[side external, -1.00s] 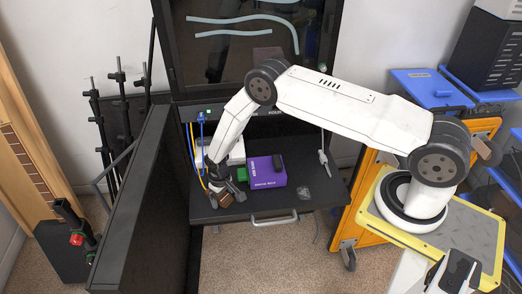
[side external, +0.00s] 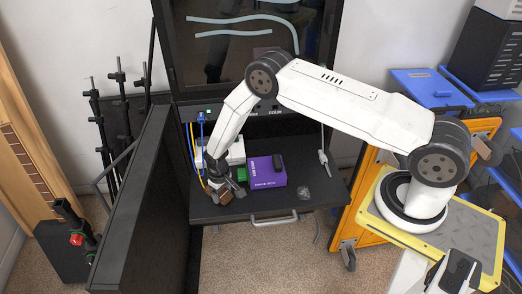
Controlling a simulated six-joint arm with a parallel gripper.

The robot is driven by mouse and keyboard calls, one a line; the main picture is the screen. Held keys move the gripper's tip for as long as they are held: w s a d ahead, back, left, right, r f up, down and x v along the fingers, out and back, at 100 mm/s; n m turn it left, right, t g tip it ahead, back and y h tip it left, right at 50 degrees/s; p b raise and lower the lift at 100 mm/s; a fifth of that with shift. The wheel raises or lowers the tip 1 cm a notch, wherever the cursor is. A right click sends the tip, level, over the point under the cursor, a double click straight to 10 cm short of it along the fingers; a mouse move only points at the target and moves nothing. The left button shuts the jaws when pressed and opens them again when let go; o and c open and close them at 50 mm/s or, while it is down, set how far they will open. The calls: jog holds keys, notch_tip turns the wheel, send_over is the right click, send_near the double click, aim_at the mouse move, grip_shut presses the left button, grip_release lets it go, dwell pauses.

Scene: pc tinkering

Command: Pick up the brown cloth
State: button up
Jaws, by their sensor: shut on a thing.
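The brown cloth (side external: 226,197) is a small brown bundle at the front left of the black shelf (side external: 228,213). My gripper (side external: 227,189) points down over it and is shut on it. The fingers hide part of the cloth. I cannot tell whether the cloth touches the shelf or hangs just above it.
A purple box (side external: 267,172) with a black item on top stands right of my gripper, with a green part (side external: 241,174) at its left side. A white box (side external: 235,153) is behind. A clear small object (side external: 304,193) lies at the right. A cabinet door (side external: 135,205) stands open at left.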

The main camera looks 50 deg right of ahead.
jog(key=s+r, duration=1.1)
jog(key=s, duration=0.3)
jog(key=shift+d, duration=0.45)
jog(key=shift+r, duration=0.1)
jog(key=o, duration=0.5)
jog(key=shift+c, duration=1.2)
jog(key=d+f+m, duration=0.1)
jog(key=d, duration=0.1)
jog(key=s+d+m, duration=0.1)
jog(key=d, duration=0.2)
jog(key=s+d+f+m, duration=0.1)
jog(key=d, duration=0.1)
jog(key=shift+d+f+m, duration=0.25)
jog(key=shift+f+m, duration=0.05)
jog(key=shift+m, duration=0.1)
jog(key=s+d+f+m, duration=0.1)
jog(key=d, duration=0.1)
jog(key=s+d+f+m, duration=0.1)
jog(key=s+d+m, duration=0.1)
jog(key=d, duration=0.1)
jog(key=s+d+f+m, duration=0.1)
jog(key=d, duration=0.1)
jog(key=shift+s+d+m, duration=0.3)
jog(key=shift+d, duration=0.1)
jog(key=shift+s+d+f+m, duration=0.2)
jog(key=shift+s+d+m, duration=0.1)
jog(key=shift+s+d, duration=0.1)
